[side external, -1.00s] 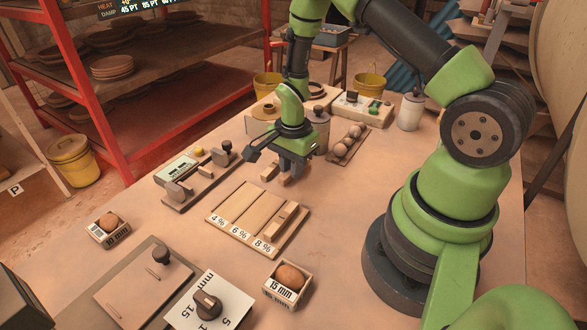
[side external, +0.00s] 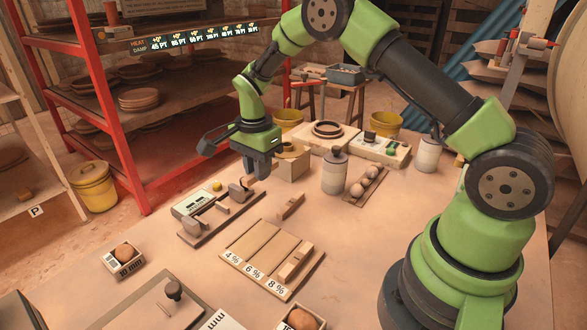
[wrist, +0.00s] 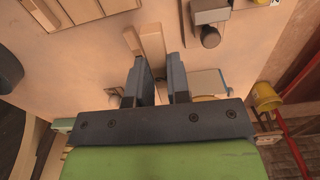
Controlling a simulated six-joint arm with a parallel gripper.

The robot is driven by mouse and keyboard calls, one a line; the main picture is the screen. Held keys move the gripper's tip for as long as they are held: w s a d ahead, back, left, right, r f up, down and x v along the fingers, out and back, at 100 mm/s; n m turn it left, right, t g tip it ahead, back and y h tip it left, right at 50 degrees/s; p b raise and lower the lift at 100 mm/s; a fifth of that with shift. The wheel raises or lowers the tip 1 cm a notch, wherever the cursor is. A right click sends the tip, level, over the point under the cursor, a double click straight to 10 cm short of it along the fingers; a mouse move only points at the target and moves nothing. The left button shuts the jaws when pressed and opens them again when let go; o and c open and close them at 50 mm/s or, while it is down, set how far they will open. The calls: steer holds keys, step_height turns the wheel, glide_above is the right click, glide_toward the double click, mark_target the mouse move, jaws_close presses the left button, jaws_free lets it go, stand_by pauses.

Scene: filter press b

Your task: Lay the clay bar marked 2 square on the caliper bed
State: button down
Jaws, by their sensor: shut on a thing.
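My gripper (side external: 257,172) is shut on a pale clay bar (side external: 249,181) and holds it above the table, behind the right end of the caliper. In the wrist view the fingers (wrist: 160,72) have the held bar (wrist: 152,46) sticking out between them. The caliper (side external: 213,217) has a long bed between grey jaw blocks and a display at its left; part of it shows at the top of the wrist view (wrist: 211,14). A second bar (side external: 290,206) lies on the table. A third bar (side external: 296,262) lies on the percent board (side external: 254,246). I cannot read any bar's mark.
A cardboard-coloured box (side external: 291,167) and a grey canister (side external: 335,172) stand right of my gripper. A boxed ball (side external: 124,255) is at left front. Bare table lies between caliper and percent board.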

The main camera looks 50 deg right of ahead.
steer(key=w+a, duration=0.6)
steer(key=a, duration=0.3)
steer(key=shift+d+f, duration=0.1)
steer(key=shift+f, duration=2.9)
steer(key=shift+f, duration=0.15)
steer(key=c, duration=1)
jaws_free()
